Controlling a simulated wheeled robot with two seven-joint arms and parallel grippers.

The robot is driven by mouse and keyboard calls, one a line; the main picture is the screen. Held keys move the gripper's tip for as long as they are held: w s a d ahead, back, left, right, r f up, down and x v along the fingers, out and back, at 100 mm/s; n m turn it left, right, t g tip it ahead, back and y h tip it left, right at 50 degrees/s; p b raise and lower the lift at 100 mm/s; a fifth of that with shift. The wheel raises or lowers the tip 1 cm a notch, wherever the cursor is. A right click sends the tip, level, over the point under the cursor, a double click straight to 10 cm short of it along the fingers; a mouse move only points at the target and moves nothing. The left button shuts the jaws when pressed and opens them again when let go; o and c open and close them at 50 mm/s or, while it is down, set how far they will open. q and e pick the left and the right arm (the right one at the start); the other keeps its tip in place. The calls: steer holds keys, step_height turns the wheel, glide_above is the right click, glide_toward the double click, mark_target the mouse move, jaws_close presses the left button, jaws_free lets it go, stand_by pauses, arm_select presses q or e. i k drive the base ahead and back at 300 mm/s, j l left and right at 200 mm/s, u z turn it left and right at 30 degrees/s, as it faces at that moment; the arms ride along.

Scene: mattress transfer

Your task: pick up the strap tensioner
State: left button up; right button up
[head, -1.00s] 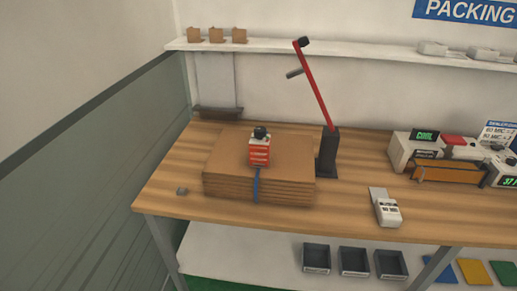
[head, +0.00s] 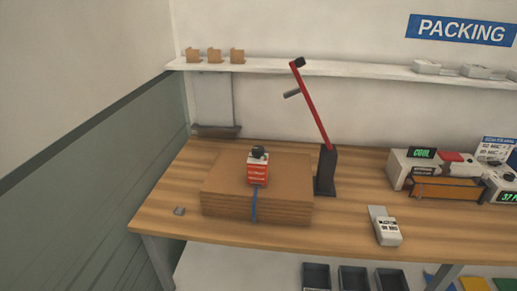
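A stack of flat brown cardboard (head: 285,178) lies on the left part of the wooden table, with a blue strap (head: 254,204) down its front face. A small red and white device with a black top (head: 258,168) stands upright on the stack, above the strap; it looks like the strap tensioner, though no label on it is readable. Neither of my grippers shows in the head view.
A red lever (head: 311,105) rises from a black base (head: 326,172) just right of the stack. A white handheld device (head: 385,228) lies further right, before several boxy machines (head: 440,168). A small grey piece (head: 179,211) lies near the left edge. Front table strip is clear.

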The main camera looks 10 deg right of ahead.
mark_target(257, 170)
steer(key=i+j+z, duration=0.25)
steer(key=i, duration=0.3)
steer(key=i+j+z, duration=0.25)
steer(key=i, duration=0.3)
steer(key=k, duration=0.4)
steer(key=i, duration=0.5)
